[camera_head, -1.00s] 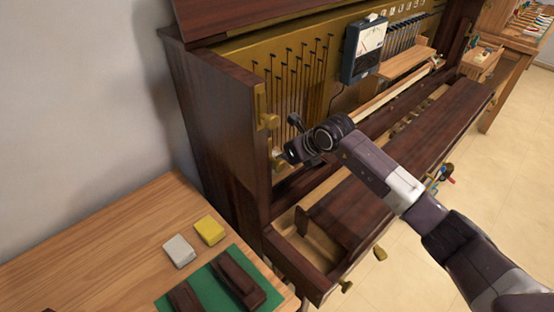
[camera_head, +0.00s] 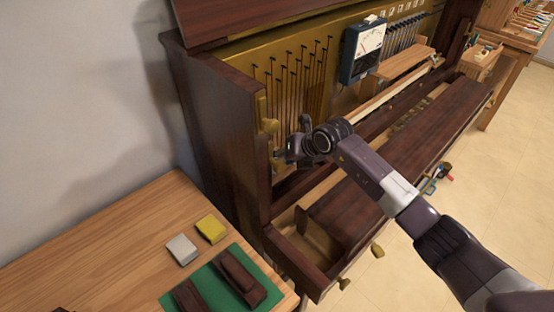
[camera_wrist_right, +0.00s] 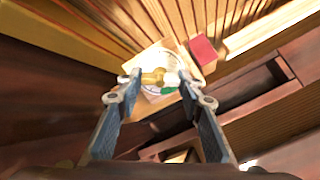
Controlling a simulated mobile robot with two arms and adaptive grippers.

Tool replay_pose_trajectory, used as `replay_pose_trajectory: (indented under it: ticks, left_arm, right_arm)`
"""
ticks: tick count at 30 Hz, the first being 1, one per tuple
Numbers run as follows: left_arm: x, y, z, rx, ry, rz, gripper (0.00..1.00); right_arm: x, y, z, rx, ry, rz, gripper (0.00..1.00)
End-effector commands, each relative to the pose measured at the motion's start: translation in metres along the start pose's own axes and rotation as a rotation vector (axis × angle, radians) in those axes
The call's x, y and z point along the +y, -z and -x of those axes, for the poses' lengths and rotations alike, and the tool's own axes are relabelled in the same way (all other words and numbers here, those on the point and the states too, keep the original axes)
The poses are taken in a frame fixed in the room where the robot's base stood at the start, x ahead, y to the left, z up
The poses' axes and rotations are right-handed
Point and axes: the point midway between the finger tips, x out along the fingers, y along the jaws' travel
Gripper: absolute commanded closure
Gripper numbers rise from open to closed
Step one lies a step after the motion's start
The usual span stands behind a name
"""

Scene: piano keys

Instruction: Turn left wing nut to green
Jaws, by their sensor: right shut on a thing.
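A brass wing nut (camera_wrist_right: 155,78) sits in the middle of the right wrist view, in front of a round whitish dial (camera_wrist_right: 179,57) on a pale block. A small green mark (camera_wrist_right: 168,91) shows at the dial's lower edge. My right gripper (camera_wrist_right: 160,80) is shut on the wing nut, with a fingertip at each side. In the head view my right gripper (camera_head: 284,153) is at the left inner side of the open piano, and it hides the wing nut there. My left gripper is in neither view.
The piano's dark side panel (camera_head: 215,130) stands just left of my gripper, with a brass fitting (camera_head: 270,126) above. A meter (camera_head: 366,50) hangs to the right. A wooden table (camera_head: 110,235) with yellow and white blocks stands at the front left.

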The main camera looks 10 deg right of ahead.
Motion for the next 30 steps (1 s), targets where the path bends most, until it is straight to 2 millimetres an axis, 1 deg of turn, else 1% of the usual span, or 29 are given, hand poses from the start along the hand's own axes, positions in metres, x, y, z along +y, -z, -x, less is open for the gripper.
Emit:
replay_pose_trajectory:
  ticks: [4,6,12,15,16,21,30]
  left_arm:
    - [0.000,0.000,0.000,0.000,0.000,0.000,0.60]
    - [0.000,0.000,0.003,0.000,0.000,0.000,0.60]
    - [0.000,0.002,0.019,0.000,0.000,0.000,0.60]
    - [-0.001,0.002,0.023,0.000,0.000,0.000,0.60]
    - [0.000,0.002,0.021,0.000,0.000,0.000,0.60]
    - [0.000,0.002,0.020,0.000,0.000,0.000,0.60]
    - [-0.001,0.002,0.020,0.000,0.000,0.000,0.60]
  right_arm:
    - [0.000,-0.001,0.000,-0.001,0.000,0.000,0.83]
    - [0.001,-0.001,0.001,-0.001,0.000,-0.025,0.83]
    - [0.001,-0.002,0.003,0.000,0.000,-0.223,0.83]
    - [0.001,-0.001,0.002,0.001,0.000,-0.293,0.83]
    - [0.000,0.000,0.000,0.000,0.000,-0.293,0.63]
    - [0.000,0.000,0.000,-0.001,0.000,-0.289,0.45]
    - [0.000,0.000,0.000,-0.001,0.000,-0.287,0.45]
